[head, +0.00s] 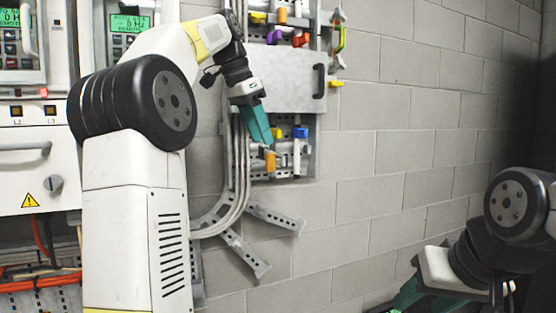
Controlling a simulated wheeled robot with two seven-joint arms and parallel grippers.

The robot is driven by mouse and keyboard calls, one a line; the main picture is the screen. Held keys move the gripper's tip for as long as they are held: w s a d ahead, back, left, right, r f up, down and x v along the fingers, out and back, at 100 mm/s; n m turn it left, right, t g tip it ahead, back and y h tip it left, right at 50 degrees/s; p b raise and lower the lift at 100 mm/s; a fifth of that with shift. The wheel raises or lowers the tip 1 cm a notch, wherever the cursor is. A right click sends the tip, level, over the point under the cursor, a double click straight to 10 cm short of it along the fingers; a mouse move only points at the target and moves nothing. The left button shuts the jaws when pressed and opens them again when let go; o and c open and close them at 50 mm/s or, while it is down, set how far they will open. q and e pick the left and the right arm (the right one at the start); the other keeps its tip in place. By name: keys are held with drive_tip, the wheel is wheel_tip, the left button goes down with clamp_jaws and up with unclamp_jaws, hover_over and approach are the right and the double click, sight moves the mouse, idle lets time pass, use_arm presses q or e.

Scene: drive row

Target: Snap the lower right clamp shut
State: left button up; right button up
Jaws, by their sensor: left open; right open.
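The lower rack (306,165) on the wall panel holds small coloured pieces: a blue one (300,132) at the right, a yellow one (276,132), and an orange one (270,161). I cannot tell which of these is the lower right clamp, or whether it is open. My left gripper (269,142), with teal fingers, is open and points down in front of this rack, close above the orange piece; I cannot tell whether they touch. My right gripper (404,295) is low at the bottom edge, far from the rack, partly cut off and hidden by its own arm.
A grey cover with a dark handle (320,81) sits above the lower rack. Grey cables (236,190) run down left of the rack. Electrical cabinets (38,160) stand at far left. The right wall is bare.

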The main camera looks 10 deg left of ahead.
sight(270, 159)
use_arm(q)
drive_tip(key=x, duration=0.7)
drive_tip(key=shift+f, duration=0.2)
clamp_jaws()
idle(1.2)
